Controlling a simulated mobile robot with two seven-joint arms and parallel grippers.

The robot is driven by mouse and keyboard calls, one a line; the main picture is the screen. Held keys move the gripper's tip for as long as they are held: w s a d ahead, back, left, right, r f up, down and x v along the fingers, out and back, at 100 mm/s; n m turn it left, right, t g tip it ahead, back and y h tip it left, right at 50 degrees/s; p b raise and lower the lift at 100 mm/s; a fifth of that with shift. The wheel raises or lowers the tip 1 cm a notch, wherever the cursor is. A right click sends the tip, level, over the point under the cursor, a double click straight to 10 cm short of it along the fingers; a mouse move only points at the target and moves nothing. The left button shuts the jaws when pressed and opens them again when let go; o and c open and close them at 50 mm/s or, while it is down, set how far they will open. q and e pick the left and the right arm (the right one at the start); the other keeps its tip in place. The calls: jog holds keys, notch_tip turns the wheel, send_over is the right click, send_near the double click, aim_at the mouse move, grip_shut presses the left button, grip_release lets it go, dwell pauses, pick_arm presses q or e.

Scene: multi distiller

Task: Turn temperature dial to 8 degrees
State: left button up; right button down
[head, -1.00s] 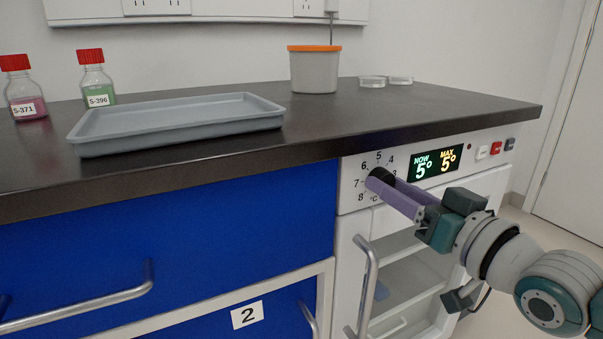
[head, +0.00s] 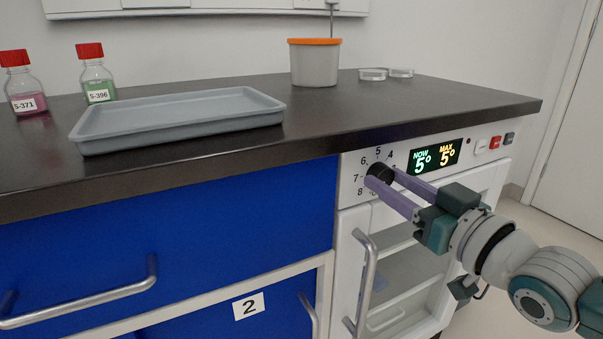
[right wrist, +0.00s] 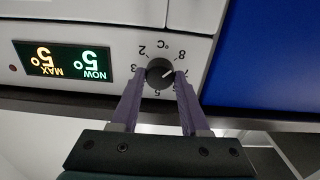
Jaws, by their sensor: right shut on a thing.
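The temperature dial (head: 380,172) is a black round knob on the white front panel, ringed by printed numbers. The fingers hide some numbers in the head view. My left gripper is out of view.
The white cabinet handle (head: 365,285) stands out below the dial. A grey tray (head: 180,140), two red-capped bottles (head: 97,72) (head: 23,83), a grey tub (head: 314,65) and clear dishes (head: 386,74) are on the dark counter.

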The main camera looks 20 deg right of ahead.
jog(key=shift+c, duration=2)
grip_release()
jog(key=s+p, duration=0.3)
jog(key=s, duration=0.7)
jog(key=shift+d, duration=0.4)
jog(key=shift+r, duration=0.1)
